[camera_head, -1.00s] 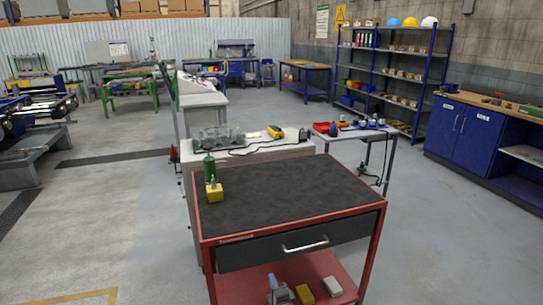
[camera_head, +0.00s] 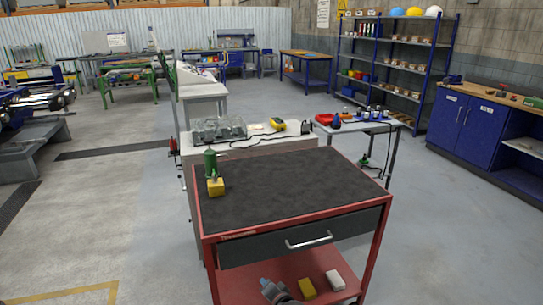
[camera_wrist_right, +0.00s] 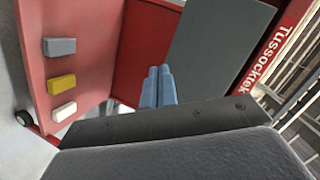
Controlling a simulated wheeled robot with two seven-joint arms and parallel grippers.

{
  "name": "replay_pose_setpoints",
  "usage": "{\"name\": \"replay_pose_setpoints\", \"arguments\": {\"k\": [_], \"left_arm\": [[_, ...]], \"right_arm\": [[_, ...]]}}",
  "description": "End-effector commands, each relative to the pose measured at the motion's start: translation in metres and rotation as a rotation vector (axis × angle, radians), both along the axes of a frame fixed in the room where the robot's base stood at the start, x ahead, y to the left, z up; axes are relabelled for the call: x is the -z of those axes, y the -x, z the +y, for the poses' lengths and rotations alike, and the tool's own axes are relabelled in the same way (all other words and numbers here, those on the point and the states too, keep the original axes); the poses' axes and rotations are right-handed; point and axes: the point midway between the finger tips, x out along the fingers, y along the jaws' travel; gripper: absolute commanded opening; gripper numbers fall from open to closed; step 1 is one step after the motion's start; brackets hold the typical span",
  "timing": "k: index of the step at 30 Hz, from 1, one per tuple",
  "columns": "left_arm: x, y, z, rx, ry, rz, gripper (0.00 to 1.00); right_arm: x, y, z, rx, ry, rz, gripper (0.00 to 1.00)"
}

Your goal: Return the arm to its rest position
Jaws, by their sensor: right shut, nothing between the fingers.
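My right gripper (camera_head: 266,283) shows at the bottom of the head view, in front of the red trolley's lower shelf. In the right wrist view its two blue-grey fingers (camera_wrist_right: 157,87) are together with nothing between them. The fingers point toward the trolley, near its dark drawer front (camera_wrist_right: 215,45), and hold no object. My left gripper is not in view.
The red trolley (camera_head: 205,232) has a dark top with a green bottle (camera_head: 210,164) and yellow block (camera_head: 215,187) at its left. Its lower shelf holds a yellow block (camera_head: 307,288), a white block (camera_head: 334,280) and a grey block (camera_wrist_right: 61,47).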

Motion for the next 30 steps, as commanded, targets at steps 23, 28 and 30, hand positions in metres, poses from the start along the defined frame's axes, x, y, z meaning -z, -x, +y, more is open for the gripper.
{"name": "replay_pose_setpoints", "arguments": {"k": [23,28,30], "left_arm": [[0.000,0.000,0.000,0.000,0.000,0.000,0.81],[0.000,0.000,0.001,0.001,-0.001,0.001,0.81],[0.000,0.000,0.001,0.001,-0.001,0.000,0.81]], "right_arm": [[-0.023,0.246,-0.138,-0.542,0.911,0.412,0.00],[-0.015,0.306,-0.161,-0.538,0.930,0.470,0.00],[-0.008,0.331,-0.167,-0.549,0.930,0.498,0.00]]}}
